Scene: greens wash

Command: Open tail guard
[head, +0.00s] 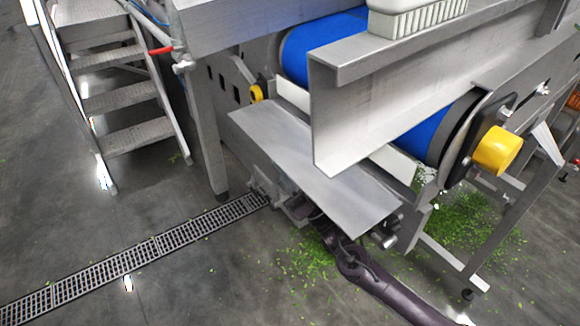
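A flat grey metal plate (310,165), which looks like the tail guard, slopes outward below the end of the blue conveyor belt (425,135). A bent steel channel (400,100) stands above it and covers part of the belt end. My dark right arm comes in from the lower right. My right gripper (306,211) is at the lower front edge of the plate, partly hidden under it. I cannot tell whether its fingers are open or touch the plate. My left gripper is not in view.
A yellow roller cap (497,151) sticks out at the right of the belt end. A white brush (416,16) lies on the channel. Steel steps (110,95) stand at the left. A floor drain (130,262) runs below. Green leaf scraps (460,225) litter the floor.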

